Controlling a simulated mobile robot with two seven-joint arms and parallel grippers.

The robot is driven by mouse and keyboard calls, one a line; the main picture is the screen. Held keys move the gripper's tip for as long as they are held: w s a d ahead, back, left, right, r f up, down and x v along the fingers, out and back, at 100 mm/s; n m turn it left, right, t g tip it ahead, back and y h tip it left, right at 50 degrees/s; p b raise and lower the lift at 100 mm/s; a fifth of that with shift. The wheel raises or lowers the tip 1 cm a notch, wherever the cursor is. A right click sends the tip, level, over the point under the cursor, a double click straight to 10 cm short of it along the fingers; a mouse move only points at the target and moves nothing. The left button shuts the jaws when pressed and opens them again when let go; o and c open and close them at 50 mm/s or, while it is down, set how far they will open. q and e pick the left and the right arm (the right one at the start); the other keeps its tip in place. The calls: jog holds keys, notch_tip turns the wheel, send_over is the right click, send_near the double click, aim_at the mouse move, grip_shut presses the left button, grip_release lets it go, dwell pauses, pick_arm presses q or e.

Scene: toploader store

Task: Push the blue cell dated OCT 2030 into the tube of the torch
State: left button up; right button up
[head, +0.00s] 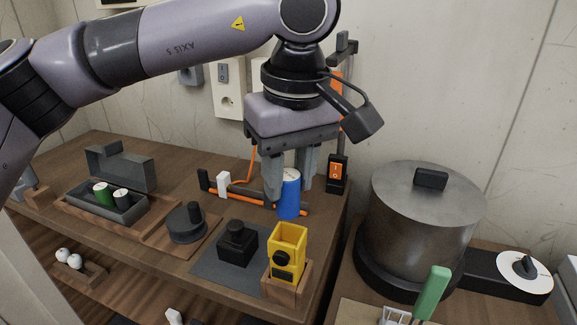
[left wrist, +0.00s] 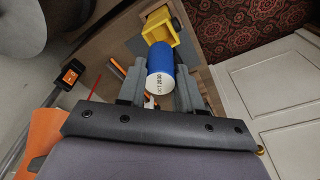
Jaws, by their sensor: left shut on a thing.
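The blue cell (head: 289,195) is upright between the fingers of my left gripper (head: 288,186), which is shut on it. In the left wrist view my left gripper (left wrist: 160,84) grips the blue cell (left wrist: 160,58) from both sides, and its pale end shows printing that reads about "CT 2030". The torch tube (head: 289,243) is yellow, open at the top, with a black knob, and stands in a wooden holder. The cell is behind and above it, apart from it. The tube (left wrist: 165,24) also shows beyond the cell in the left wrist view. My right gripper is not in view.
A black capped part (head: 237,246) sits on a dark mat left of the tube. A grey tray (head: 125,216) holds green and dark cells. A large lidded pot (head: 420,215) stands to the right.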

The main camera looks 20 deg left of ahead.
aim_at(289, 218)
pick_arm(q)
notch_tip(289, 218, down, 2)
jog(key=shift+f+b, duration=0.2)
jog(key=shift+b, duration=0.45)
jog(key=shift+f, duration=0.3)
dwell(1.2)
jog(key=shift+f+b, duration=1.65)
jog(key=shift+f, duration=0.5)
jog(key=o, duration=1.2)
jog(key=shift+r, duration=0.1)
jog(key=shift+c, duration=0.2)
